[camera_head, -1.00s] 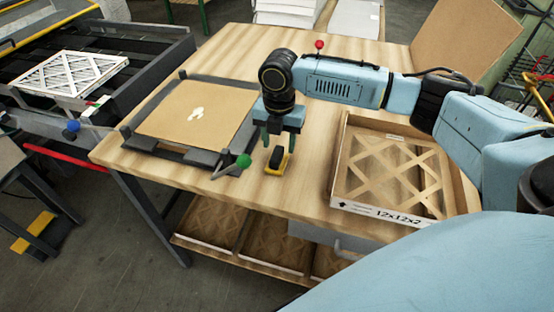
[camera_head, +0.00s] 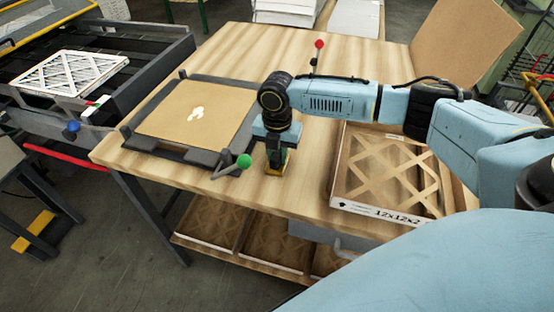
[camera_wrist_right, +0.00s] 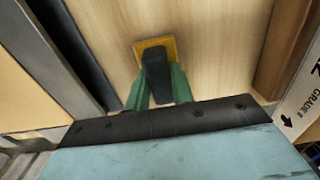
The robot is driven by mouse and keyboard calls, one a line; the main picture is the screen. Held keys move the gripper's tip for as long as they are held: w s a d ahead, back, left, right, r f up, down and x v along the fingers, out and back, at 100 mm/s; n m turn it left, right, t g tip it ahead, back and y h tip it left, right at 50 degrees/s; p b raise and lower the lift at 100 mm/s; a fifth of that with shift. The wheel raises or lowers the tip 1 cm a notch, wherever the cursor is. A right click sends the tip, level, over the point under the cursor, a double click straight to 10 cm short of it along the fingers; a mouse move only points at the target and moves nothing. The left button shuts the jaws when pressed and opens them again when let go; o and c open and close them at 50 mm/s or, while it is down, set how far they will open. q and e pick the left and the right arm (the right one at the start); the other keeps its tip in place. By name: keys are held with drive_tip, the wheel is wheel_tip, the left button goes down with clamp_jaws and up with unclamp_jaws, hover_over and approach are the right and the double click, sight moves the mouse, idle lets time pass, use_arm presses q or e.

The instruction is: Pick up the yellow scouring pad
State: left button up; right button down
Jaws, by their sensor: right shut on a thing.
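The yellow scouring pad (camera_head: 273,172) lies on the wooden table near its front edge, mostly hidden under my right gripper in the head view. In the right wrist view the yellow pad (camera_wrist_right: 169,44) shows behind its dark handle (camera_wrist_right: 156,76). My right gripper (camera_head: 277,158) points down over it. In the right wrist view its green fingers (camera_wrist_right: 160,88) stand on both sides of the dark handle and are shut on it. The pad appears to be still at table height. My left gripper is not in view.
A black frame holding a cardboard sheet (camera_head: 160,118) lies left of my right gripper, with a green-knobbed lever (camera_head: 243,161) close by. An open box marked 12x12x2 (camera_head: 385,213) stands to the right. Bare table (camera_head: 308,190) lies between.

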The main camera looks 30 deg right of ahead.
sight(277, 153)
drive_tip(key=shift+r, duration=0.1)
wheel_tip(277, 153, up, 10)
drive_tip(key=shift+f, duration=0.1)
idle(0.4)
